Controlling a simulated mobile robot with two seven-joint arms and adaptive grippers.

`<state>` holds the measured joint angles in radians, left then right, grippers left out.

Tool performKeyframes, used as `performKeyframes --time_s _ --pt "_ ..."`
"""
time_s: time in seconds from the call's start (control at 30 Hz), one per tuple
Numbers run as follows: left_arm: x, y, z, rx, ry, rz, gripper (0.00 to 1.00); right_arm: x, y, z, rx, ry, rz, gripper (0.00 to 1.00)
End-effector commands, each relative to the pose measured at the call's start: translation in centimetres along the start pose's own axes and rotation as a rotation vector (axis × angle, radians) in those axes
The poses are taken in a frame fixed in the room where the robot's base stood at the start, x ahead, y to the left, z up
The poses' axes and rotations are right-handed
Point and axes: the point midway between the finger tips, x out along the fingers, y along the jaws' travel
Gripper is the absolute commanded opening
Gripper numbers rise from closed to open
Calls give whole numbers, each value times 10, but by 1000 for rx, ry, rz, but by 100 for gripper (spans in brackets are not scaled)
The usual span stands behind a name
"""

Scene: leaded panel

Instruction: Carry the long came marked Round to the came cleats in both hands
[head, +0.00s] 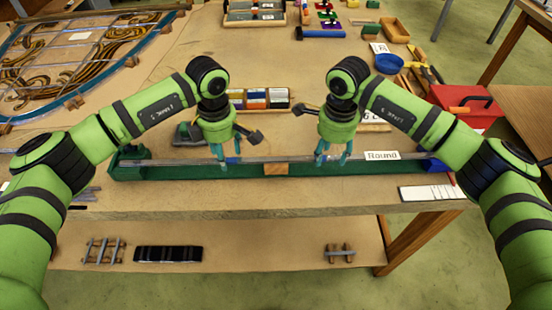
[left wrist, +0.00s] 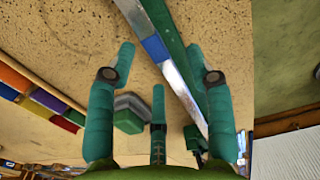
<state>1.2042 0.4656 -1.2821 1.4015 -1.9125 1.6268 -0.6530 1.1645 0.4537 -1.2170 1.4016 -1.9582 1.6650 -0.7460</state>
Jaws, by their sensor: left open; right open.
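The long came (head: 285,158) is a thin grey bar lying along a green holder (head: 190,171) near the table's front edge. A white label reading Round (head: 382,155) is by its right part. My left gripper (head: 228,159) is open at the came's left part. In the left wrist view the came (left wrist: 184,88), with a blue band (left wrist: 155,48), runs diagonally between the open fingers, not gripped. My right gripper (head: 333,158) is open at the came, right of the middle; its exact contact is unclear. Two small pegged wooden racks, possibly the cleats, sit on the lower shelf (head: 103,251), (head: 340,252).
A black ribbed block (head: 168,254) lies on the lower shelf. A leaded panel (head: 75,55) lies at the back left. Coloured boxes (head: 256,98) stand behind the came. A red toolbox (head: 465,105) and blue bowl (head: 389,63) are at right.

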Motion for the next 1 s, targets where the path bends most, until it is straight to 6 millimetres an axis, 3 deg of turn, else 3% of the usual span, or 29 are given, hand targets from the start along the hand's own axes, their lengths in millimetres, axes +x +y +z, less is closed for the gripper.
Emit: performKeyframes --time_s 0.37,0.4,0.5,0.53,1.0 --pt "7 0 0 0 0 0 53 8 0 0 0 0 0 53" --pt "7 0 0 0 0 0 45 7 0 0 0 0 0 45" --pt "7 0 0 0 0 0 5 7 0 0 0 0 0 5" --pt "7 0 0 0 0 0 0 7 0 0 0 0 0 0" --pt "2 0 0 0 -1 1 0 2 -1 0 0 -1 -2 0"
